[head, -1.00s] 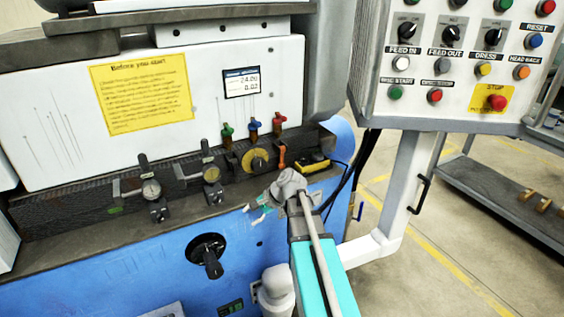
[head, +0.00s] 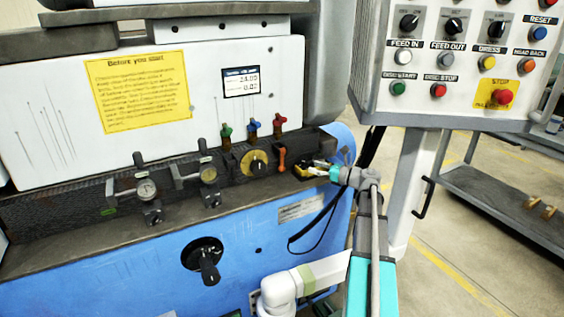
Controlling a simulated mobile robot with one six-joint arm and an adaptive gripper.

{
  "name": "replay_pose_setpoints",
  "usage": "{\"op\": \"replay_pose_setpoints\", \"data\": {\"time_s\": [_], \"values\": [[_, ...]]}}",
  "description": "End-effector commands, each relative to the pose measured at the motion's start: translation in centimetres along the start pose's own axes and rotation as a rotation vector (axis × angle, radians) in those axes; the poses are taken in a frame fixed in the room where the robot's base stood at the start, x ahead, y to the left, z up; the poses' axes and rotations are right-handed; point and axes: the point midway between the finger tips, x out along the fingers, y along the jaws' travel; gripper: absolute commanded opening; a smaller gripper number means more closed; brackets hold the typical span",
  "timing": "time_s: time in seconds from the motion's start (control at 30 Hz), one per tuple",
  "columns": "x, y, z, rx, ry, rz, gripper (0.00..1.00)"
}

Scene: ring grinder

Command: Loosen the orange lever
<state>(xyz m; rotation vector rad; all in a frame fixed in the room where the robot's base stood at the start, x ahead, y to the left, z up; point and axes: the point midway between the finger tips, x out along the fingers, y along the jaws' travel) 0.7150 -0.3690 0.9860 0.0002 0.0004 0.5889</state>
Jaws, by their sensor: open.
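The orange lever (head: 282,158) stands upright on the dark rail at the front of the grinder, just right of a round yellow dial. My gripper (head: 321,168) is to the right of the lever, with its teal-marked fingers pointing left toward it. The fingers are apart from the lever and nothing shows between them, though they are small in this view. They overlap a yellow and black object (head: 303,171) in the picture; I cannot tell whether they touch it.
Green (head: 226,131), blue (head: 253,127) and red levers (head: 278,122) stand above the yellow dial (head: 254,162). Two gauges (head: 147,190) sit to the left. A black hand crank (head: 208,263) juts from the blue front. The button panel (head: 465,70) hangs at the right.

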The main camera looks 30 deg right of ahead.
Motion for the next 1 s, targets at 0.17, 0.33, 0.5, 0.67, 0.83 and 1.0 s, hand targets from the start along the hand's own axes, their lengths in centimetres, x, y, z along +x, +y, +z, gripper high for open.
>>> {"op": "replay_pose_setpoints", "data": {"time_s": [0.17, 0.33, 0.5, 0.67, 0.83, 1.0], "values": [[-0.1, 0.0, 0.1, 0.003, -0.002, -0.001, 0.55], [0.0, 0.0, 0.0, 0.001, -0.001, 0.000, 0.55], [0.5, 0.0, 0.0, 0.000, -0.001, 0.001, 0.55], [1.6, -0.1, 0.0, 0.000, -0.001, 0.001, 0.55], [3.8, -0.1, 0.0, 0.000, 0.000, 0.002, 0.55], [6.4, -0.1, 0.0, 0.000, 0.000, 0.002, 0.55]]}}
